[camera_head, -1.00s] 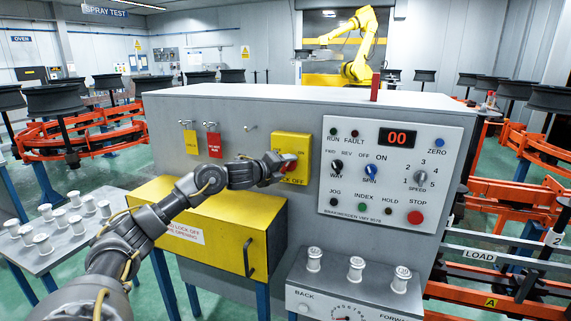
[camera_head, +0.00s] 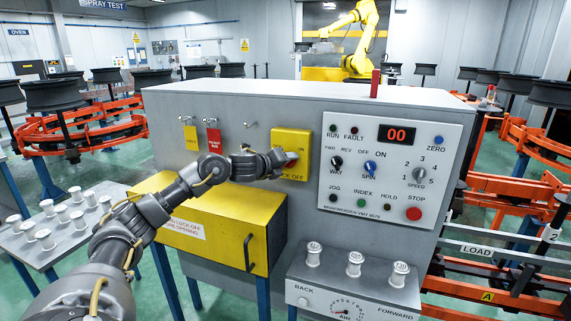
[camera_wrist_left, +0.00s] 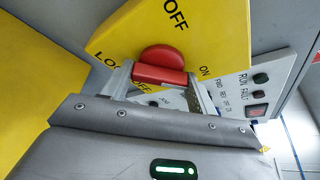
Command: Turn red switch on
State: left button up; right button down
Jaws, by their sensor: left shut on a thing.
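The red switch (camera_head: 292,159) is a round red knob on a yellow plate (camera_head: 303,144) on the front of the grey cabinet. My left gripper (camera_head: 284,161) reaches it from the left and hides part of it. In the left wrist view, the red switch (camera_wrist_left: 160,66) has a raised bar lying between the two fingers of the left gripper (camera_wrist_left: 162,82), which is shut on it. The yellow plate (camera_wrist_left: 215,30) there shows OFF, ON and partly hidden LOCK OFF lettering. My right gripper is not in view.
A white control panel (camera_head: 393,215) with knobs, buttons and a red 00 display is right of the switch. A yellow box (camera_head: 205,238) juts out below my left arm. Yellow and red tags (camera_head: 214,139) hang above the arm. White spindles stand on a side table (camera_head: 75,250).

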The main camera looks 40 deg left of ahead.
pick_arm(q)
jog(key=o, duration=0.9)
jog(key=shift+o, duration=0.5)
jog(key=b+v, duration=0.3)
jog(key=v, duration=0.7)
jog(key=shift+s, duration=0.4)
jog(key=shift+r, duration=0.1)
